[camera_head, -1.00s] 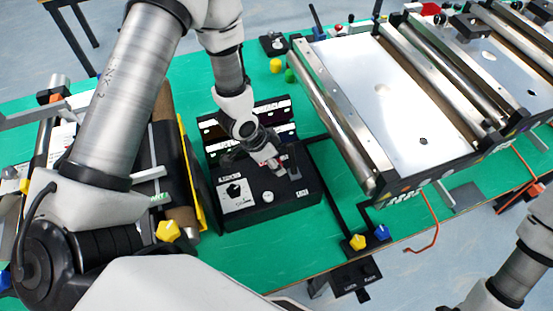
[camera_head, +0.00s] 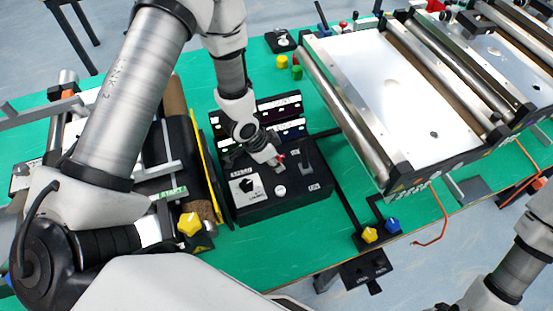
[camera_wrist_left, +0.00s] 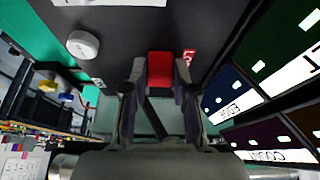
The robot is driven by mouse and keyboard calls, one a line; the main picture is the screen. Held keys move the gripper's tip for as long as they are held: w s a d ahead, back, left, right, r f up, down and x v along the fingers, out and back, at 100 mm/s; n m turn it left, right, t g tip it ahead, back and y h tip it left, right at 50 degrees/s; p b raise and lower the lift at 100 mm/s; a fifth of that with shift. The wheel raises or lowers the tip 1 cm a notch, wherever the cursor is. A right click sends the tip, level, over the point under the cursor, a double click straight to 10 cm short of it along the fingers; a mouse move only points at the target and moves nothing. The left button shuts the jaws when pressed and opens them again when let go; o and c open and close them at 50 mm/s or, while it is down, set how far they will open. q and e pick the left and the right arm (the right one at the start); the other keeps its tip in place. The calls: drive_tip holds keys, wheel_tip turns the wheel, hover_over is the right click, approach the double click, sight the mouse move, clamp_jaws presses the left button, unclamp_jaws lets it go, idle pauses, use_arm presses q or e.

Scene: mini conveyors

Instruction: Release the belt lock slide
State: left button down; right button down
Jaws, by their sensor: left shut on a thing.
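The belt lock slide appears as a red block (camera_wrist_left: 160,70) on a dark panel in the left wrist view, beside a red label that is only partly readable. My left gripper (camera_wrist_left: 160,88) is shut on this block, with one finger on each side. In the head view the left gripper (camera_head: 276,161) is low over the back part of the black control box (camera_head: 262,212). Only a small bit of red shows at its fingertips there. Part of the slide is hidden by the fingers. My right gripper is outside the views.
The box carries a selector knob (camera_head: 247,185), a white button (camera_head: 280,191) and a dark lever (camera_head: 305,160). Labelled dark panels (camera_head: 288,112) stand behind it. A conveyor (camera_head: 372,85) is at right, and a roller unit with a yellow guard (camera_head: 203,165) at left.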

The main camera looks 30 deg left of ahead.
use_arm(q)
drive_tip(key=shift+s+a, duration=0.2)
drive_tip(key=shift+s, duration=0.15)
drive_tip(key=shift+w, duration=0.1)
drive_tip(key=c, duration=0.9)
unclamp_jaws()
drive_tip(key=shift+w+d, duration=0.25)
drive_tip(key=shift+s+a, duration=0.15)
drive_tip(key=shift+a, duration=0.1)
wheel_tip(320, 180, up, 10)
drive_tip(key=shift+f, duration=0.1)
